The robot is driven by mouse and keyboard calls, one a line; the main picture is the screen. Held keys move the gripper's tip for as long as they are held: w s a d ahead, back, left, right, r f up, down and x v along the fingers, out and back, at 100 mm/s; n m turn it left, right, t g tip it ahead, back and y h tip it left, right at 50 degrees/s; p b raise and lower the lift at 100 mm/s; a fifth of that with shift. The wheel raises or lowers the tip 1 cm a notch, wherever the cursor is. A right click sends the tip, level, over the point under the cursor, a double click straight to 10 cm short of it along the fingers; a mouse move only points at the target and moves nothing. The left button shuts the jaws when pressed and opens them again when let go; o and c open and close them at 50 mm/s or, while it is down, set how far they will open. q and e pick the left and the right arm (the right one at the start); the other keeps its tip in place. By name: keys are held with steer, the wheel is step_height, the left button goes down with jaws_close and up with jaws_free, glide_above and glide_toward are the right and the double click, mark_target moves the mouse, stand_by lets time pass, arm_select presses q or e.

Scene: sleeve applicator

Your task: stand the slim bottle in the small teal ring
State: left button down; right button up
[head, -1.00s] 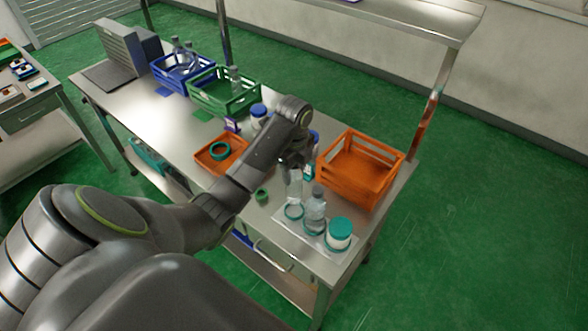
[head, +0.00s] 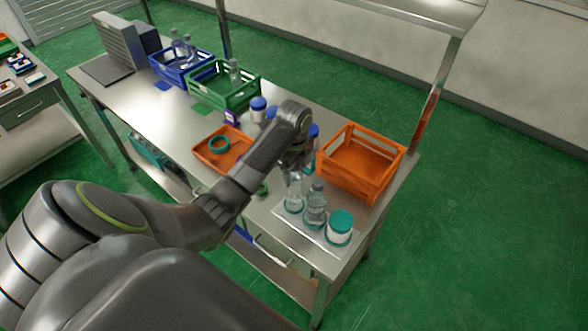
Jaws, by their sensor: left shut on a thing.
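The slim clear bottle (head: 294,193) is upright below my left gripper (head: 295,174), which is shut on its upper part. The bottle's base is at the small teal ring (head: 293,209) on the white board (head: 290,233) at the near right of the table. The ring's rim shows around the foot of the bottle; I cannot tell whether the base rests on the board. The gripper hides the bottle's top. My right gripper is not in view.
An orange tray (head: 205,158) with a teal ring (head: 219,145) lies to the left.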

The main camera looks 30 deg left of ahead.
arm_select(q)
steer(key=shift+f+b, duration=0.7)
steer(key=shift+f, duration=1)
steer(key=c, duration=0.6)
jaws_free()
steer(key=shift+c, duration=0.2)
steer(key=shift+o, duration=0.4)
steer(key=o, duration=0.4)
steer(key=shift+r, duration=0.1)
step_height(320, 180, up, 2)
steer(key=p, duration=0.3)
steer(key=shift+r, duration=3.4)
